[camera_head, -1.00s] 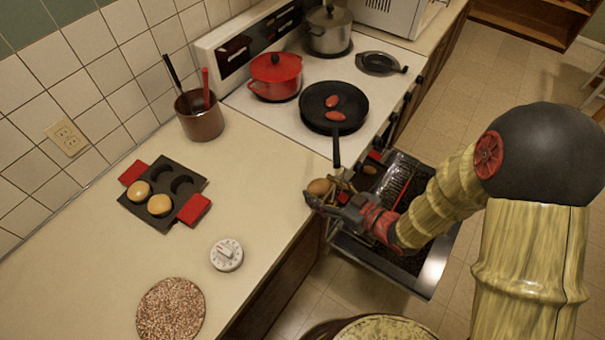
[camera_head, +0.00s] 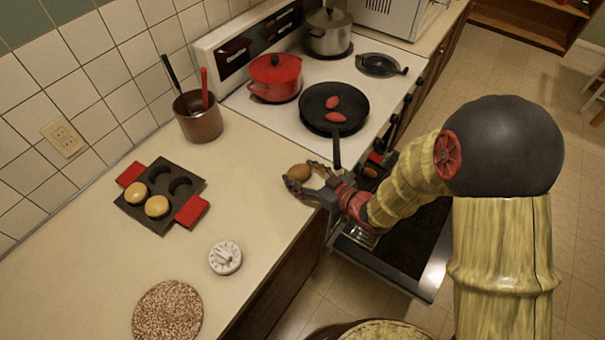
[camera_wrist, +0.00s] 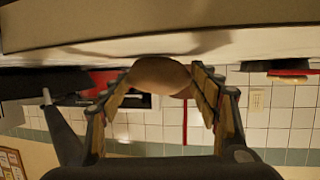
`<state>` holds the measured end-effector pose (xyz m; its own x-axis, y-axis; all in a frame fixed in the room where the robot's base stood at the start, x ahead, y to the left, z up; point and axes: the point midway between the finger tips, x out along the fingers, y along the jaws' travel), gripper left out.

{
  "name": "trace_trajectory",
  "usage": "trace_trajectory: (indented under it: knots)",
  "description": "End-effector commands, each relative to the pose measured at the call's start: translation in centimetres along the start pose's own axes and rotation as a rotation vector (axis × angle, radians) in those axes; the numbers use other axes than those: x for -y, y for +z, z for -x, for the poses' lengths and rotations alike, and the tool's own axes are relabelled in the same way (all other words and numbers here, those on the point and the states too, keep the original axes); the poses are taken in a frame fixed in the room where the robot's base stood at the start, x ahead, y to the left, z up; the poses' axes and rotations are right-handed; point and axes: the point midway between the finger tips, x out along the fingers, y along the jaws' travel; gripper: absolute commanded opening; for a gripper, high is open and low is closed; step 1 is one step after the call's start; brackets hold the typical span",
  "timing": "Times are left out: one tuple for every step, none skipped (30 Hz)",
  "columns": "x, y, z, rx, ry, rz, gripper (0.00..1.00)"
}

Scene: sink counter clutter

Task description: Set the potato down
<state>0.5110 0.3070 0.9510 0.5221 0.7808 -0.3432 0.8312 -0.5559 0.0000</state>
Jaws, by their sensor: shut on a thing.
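The brown potato (camera_head: 299,173) is at the counter's right edge, near the stove, in the head view. My gripper (camera_head: 302,179) is around it, with a finger on either side. In the wrist view the potato (camera_wrist: 160,76) sits between the two fingers of my gripper (camera_wrist: 163,88), close against the pale counter surface, which shows inverted at the top. I cannot tell if the potato's underside touches the counter.
The pale counter (camera_head: 255,190) is clear left of the potato. A white timer (camera_head: 225,256), a round speckled mat (camera_head: 168,311) and a dark muffin pan (camera_head: 150,220) lie further left. A black frying pan (camera_head: 320,122) sits on the stove, its handle pointing toward the potato. The oven door (camera_head: 405,265) is open below.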

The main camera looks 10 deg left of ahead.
Motion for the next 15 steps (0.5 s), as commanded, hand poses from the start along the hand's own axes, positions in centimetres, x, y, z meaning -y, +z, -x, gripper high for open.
trace_trajectory:
  knots:
    - [-0.01,0.2,-0.08,-0.001,0.0,0.0,0.32]
    - [-0.01,0.29,-0.11,-0.001,0.0,0.0,0.32]
    - [0.0,0.38,-0.12,0.0,0.0,0.0,0.62]
    - [0.01,0.32,-0.1,0.0,0.0,0.0,0.64]
    - [0.0,0.3,-0.09,0.0,0.0,0.0,0.65]
    - [0.0,0.29,-0.08,0.0,0.0,0.0,0.68]
    - [0.0,0.29,-0.08,0.0,0.0,0.0,0.69]
    - [0.0,0.28,-0.08,0.0,0.0,0.0,0.71]
    - [0.01,0.29,-0.08,0.0,0.0,0.0,0.73]
    - [0.01,0.29,-0.08,0.0,0.0,0.0,0.75]
    - [0.01,0.28,-0.08,0.0,0.0,0.0,0.77]
    - [0.01,0.28,-0.08,0.0,0.0,0.0,0.79]
    - [0.01,0.29,-0.08,0.0,0.0,0.0,0.8]
    - [0.01,0.28,-0.08,0.0,0.0,0.0,0.8]
    - [0.01,0.28,-0.08,0.0,0.0,0.0,0.8]
